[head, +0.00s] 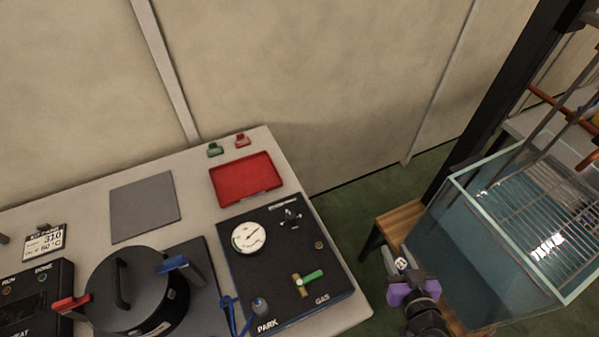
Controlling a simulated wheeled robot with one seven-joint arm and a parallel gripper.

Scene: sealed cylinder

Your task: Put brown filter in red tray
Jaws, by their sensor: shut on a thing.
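The red tray (246,180) lies flat and empty on the grey bench at the back right corner. My gripper (398,263), with a purple band behind it, is at the lower right, off the bench's right edge and beside the glass tank. It is shut on a small pale round thing between its fingers. The thing is too small and too covered to tell whether it is the brown filter. I see no brown filter elsewhere in view.
A black gas panel (281,290) with a dial and green-handled valve lies before the tray. A black lidded pot (128,290), a grey mat (145,207) and small green (215,149) and red (242,140) pieces share the bench. A glass tank (490,270) stands right, by a wooden stand (398,222).

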